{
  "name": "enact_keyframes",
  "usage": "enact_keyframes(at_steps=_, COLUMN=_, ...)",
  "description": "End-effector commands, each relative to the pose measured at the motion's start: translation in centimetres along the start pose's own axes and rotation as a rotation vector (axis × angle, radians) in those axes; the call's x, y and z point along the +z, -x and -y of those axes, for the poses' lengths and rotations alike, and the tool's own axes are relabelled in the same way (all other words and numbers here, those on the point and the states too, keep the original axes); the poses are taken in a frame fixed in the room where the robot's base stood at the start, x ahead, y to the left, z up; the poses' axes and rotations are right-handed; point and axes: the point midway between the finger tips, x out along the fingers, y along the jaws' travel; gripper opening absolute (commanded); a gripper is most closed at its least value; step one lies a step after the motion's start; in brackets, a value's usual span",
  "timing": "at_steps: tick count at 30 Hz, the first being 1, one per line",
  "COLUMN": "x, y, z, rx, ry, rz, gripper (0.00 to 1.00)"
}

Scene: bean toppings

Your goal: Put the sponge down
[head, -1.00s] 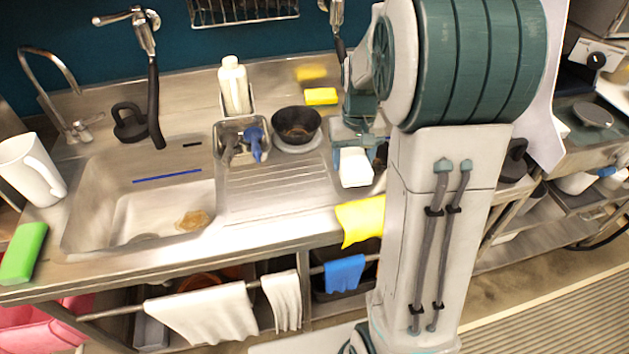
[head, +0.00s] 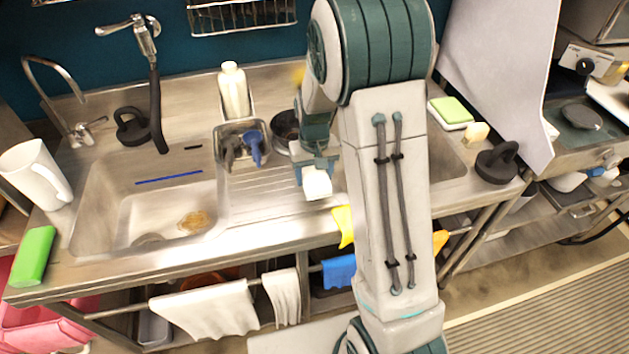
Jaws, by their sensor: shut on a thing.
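My gripper (head: 316,168) is above the ribbed drainboard, to the right of the sink basin, partly covered by my own arm. It is shut on a pale, white block-shaped sponge (head: 317,185), which shows just below the fingers. I cannot tell whether the sponge touches the counter. A green sponge (head: 35,256) lies on the counter's left front corner. Another green sponge (head: 453,108) lies at the right back on a white base, with a small cream sponge (head: 476,133) nearby.
A dark bowl (head: 285,128) stands just behind my gripper, partly hidden. A metal caddy with brushes (head: 242,150) and a white bottle (head: 233,92) are to its left. The sink basin (head: 110,205) holds a brown stain. A black-handled press (head: 497,163) stands at the right. Yellow cloth hangs at the front edge.

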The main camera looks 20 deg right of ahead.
Motion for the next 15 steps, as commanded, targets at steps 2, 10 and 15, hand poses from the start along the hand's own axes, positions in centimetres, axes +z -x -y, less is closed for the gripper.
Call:
enact_keyframes(at_steps=2, x=0.1, y=-0.8, z=0.0, rx=0.0, ry=0.0, rz=0.006, gripper=0.34)
enact_keyframes(at_steps=10, x=0.1, y=-3.7, z=0.0, rx=0.0, ry=-0.001, rz=0.003, gripper=0.34)
enact_keyframes(at_steps=15, x=0.0, y=-3.9, z=0.0, rx=0.0, ry=0.0, rz=0.001, gripper=0.34)
